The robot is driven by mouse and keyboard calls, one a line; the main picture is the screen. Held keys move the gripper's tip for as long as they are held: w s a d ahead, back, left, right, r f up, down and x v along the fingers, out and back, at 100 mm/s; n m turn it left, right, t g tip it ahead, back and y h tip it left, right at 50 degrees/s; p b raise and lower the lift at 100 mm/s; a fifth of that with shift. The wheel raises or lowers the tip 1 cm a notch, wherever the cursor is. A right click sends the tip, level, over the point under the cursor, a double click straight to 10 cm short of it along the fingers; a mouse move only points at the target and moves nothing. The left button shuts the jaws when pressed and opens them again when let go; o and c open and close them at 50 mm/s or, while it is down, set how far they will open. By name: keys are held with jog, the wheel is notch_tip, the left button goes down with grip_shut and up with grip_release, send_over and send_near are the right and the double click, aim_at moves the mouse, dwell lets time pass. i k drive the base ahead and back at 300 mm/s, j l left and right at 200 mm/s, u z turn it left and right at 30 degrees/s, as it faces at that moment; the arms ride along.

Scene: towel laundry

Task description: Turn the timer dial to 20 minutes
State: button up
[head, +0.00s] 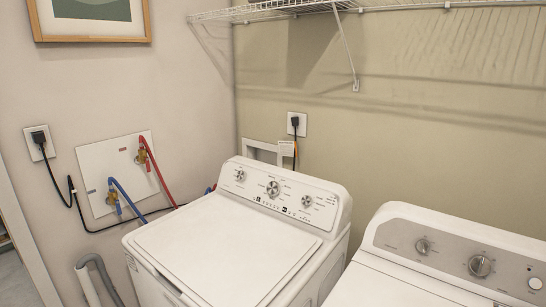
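Two white machines stand against the back wall. The right machine (383,285) has a grey panel (447,252) with a smaller dial (422,246), a larger dial (480,266) and a round white button (534,283). The left machine (225,245) has a lid that is shut and a white panel with three silver dials, a left one (240,176), a middle one (273,188) and a right one (306,201). The markings are too small to read, so I cannot tell which dial is the timer or where any dial points. My gripper is not in view.
A white wire shelf (275,10) with a slanting bracket hangs above the machines. Red (158,172) and blue (128,200) hoses and a black cable run left of the left machine. A grey drain hose (100,272) stands at the lower left. A narrow gap separates the machines.

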aim_at(480, 265)
jog(key=z, duration=1.25)
jog(key=l, duration=0.85)
